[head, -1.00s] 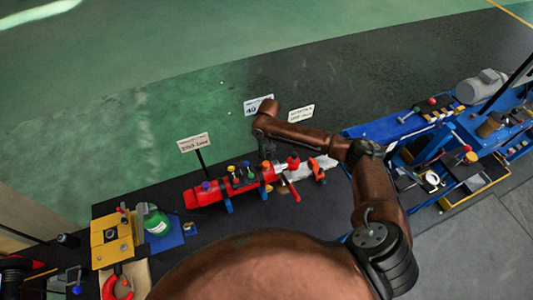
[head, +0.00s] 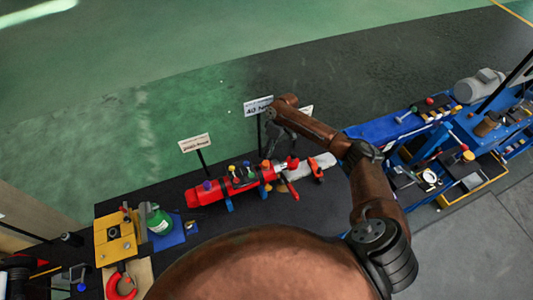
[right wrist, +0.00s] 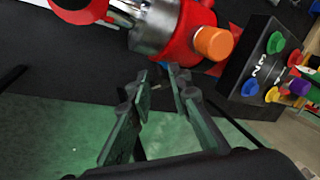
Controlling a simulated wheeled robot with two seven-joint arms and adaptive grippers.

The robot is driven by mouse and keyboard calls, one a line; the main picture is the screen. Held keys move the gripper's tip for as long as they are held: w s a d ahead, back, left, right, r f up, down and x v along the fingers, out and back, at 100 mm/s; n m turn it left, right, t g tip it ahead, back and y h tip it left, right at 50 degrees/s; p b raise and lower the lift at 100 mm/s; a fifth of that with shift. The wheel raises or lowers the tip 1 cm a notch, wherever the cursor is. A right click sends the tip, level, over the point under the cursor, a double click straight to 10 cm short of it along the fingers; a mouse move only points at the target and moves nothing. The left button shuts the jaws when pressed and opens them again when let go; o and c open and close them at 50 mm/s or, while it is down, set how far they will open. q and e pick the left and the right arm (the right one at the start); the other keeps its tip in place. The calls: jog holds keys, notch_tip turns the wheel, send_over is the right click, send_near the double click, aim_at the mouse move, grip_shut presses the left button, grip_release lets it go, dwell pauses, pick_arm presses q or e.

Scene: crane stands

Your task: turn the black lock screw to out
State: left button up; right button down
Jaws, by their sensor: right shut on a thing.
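The red cylindrical crane body (head: 208,196) lies on blue supports on the dark bench, with coloured knobs along it. Its red and silver end also shows in the right wrist view (right wrist: 185,35), beside an orange cap (right wrist: 213,43). My right gripper (right wrist: 160,78) is shut close beside this end, its pads a narrow gap apart. The black lock screw is between the pads, but its outline is hard to make out against the dark bench. In the head view my right gripper (head: 268,148) hangs just behind the crane body, partly hidden by its wrist. My left gripper is not visible.
Two white signs on posts (head: 195,143) (head: 258,106) stand behind the crane body. Green floor lies beyond.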

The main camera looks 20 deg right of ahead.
jog(key=shift+w+n+g+y+b, duration=0.15)
jog(key=shift+n+g+y+b, duration=0.35)
jog(key=shift+n+b, duration=0.65)
jog(key=shift+n, duration=0.25)
jog(key=c, duration=1.8)
grip_release()
jog(key=shift+o, duration=0.2)
notch_tip(320, 180, up, 10)
